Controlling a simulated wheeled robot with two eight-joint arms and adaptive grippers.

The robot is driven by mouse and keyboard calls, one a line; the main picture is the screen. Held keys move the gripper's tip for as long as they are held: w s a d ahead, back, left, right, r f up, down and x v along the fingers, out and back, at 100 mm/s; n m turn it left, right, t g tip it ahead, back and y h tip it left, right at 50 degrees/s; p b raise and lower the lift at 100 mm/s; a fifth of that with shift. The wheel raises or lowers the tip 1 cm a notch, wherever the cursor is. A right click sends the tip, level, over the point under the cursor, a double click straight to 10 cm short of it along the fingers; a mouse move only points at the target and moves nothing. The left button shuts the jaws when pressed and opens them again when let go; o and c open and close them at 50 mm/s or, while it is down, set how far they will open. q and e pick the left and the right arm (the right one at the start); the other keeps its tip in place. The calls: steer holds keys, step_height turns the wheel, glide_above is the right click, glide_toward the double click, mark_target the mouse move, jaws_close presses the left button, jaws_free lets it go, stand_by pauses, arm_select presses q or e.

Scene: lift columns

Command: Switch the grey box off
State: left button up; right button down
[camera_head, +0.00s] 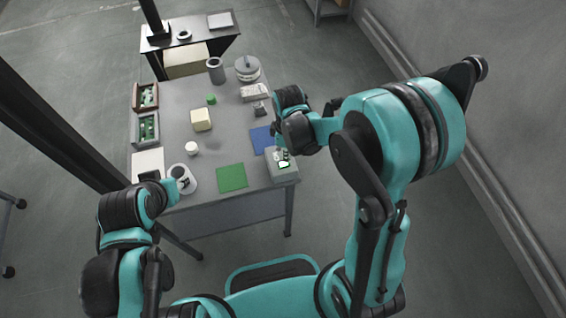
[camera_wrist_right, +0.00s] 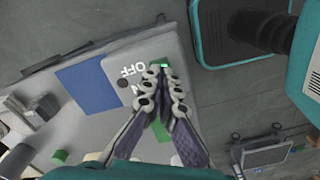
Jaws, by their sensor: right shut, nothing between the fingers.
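The grey box (camera_head: 284,178) stands at the near right corner of the table. In the right wrist view the grey box (camera_wrist_right: 172,45) shows its pale top with the printed word OFF, part of another label and a bright green spot by the fingertips. My right gripper (camera_head: 282,155) is over the box, and in the right wrist view its fingers (camera_wrist_right: 163,72) are together and empty, close to the box top. They cover part of the top, and I cannot tell whether they touch it. My left gripper (camera_head: 168,186) is near the white mug; its fingers are not clear.
The grey table (camera_head: 180,122) also holds a white mug (camera_head: 183,178), a green mat (camera_head: 231,178), a blue mat (camera_head: 261,139), a pale yellow block (camera_head: 201,120) and green-filled bins (camera_head: 147,129) at left. A small black-and-white device (camera_head: 261,109) stands behind the blue mat.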

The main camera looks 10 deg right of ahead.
steer(key=shift+f+b, duration=0.95)
steer(key=shift+f, duration=0.1)
stand_by(0.5)
steer(key=shift+r+p, duration=2.7)
steer(key=shift+r, duration=0.9)
steer(key=shift+d+r, duration=0.1)
steer(key=shift+r, duration=0.05)
steer(key=s+d+r+m+t+b, duration=0.4)
steer(key=s+r+m+t, duration=0.3)
steer(key=s+m, duration=0.3)
steer(key=shift+s+d+r+m+b, duration=0.15)
steer(key=shift+d+r+m+b, duration=0.2)
steer(key=shift+m+b, duration=0.65)
